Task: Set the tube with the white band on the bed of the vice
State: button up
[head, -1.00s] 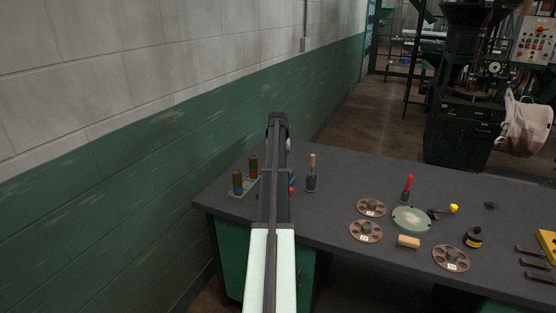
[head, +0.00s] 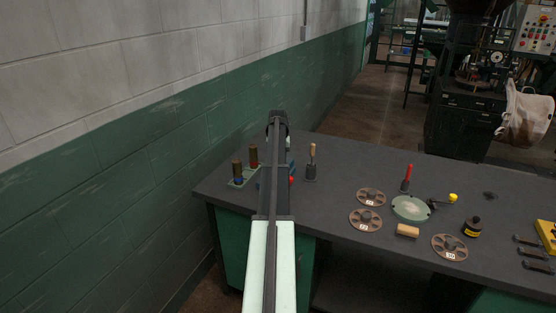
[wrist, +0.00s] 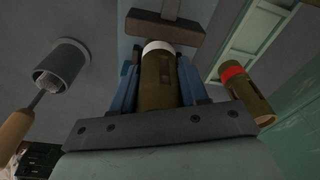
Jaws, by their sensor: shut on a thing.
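In the wrist view, my gripper (wrist: 160,80) is shut on the brown tube with the white band (wrist: 158,72), a dark blue finger on each side. The white band is at the tube's far end. The vice shows beyond it as a light blue bed (wrist: 205,12) with a dark crosswise jaw (wrist: 160,27). The tube lines up with the bed in this view; whether it touches the bed I cannot tell. In the head view my arm hides the tube and most of the vice; a red knob (head: 291,180) shows beside the arm.
A green rack (head: 243,183) holds a blue-banded tube (head: 237,170) and a red-banded tube (head: 253,157), left of my arm. A grey cup with a wooden-handled tool (head: 311,168) stands close on the right. Brown wheels (head: 365,220) and a round green plate (head: 410,208) lie further right.

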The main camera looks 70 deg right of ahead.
jog(key=o, duration=1.3)
jog(key=shift+r, duration=0.1)
notch_tip(320, 180, up, 7)
jog(key=shift+f, duration=0.1)
dwell(0.5)
dwell(0.3)
